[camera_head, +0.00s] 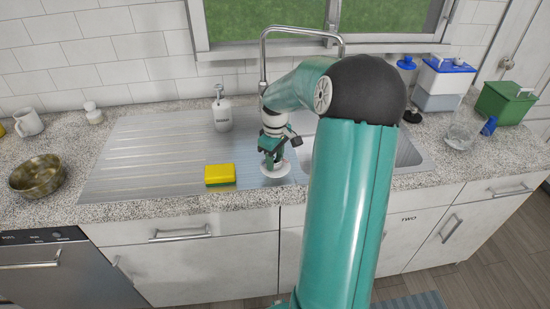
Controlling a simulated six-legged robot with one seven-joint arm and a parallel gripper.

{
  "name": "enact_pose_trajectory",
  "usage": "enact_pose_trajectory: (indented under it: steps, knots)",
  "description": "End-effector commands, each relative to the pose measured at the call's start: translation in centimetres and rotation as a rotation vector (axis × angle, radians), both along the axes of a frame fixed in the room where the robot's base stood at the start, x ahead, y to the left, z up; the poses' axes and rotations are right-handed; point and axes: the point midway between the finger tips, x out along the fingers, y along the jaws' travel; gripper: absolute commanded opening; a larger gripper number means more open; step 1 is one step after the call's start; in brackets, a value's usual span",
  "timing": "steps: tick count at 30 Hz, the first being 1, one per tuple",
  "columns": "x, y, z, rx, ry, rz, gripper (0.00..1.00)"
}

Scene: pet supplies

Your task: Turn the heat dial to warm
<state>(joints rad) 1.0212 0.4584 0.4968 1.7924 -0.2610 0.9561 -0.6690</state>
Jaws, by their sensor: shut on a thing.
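A small whitish round thing (274,169), like a disc or dial, sits on the steel sink top near its front edge, right of the yellow sponge. My gripper (272,160) reaches down from above and is shut at the middle of it. The fingers hide its centre, so I cannot see a pointer, markings or a warm setting. No other thing that looks like a heat dial shows.
A yellow sponge (220,174) lies just left of my gripper. A soap bottle (221,110) and the tap (264,50) stand behind. A brass bowl (38,175) is at far left. A blue-lidded box (441,85) and green box (504,102) are at right. The ribbed drainboard (150,150) is clear.

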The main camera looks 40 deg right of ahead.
Motion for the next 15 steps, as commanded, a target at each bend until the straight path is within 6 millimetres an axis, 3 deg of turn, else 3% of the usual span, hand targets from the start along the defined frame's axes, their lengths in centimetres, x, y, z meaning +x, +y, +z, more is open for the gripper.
enact_pose_trajectory:
  steps: [15]
  knots:
    - [0.08,-0.02,0.09,-0.003,-0.002,-0.437,0.18]
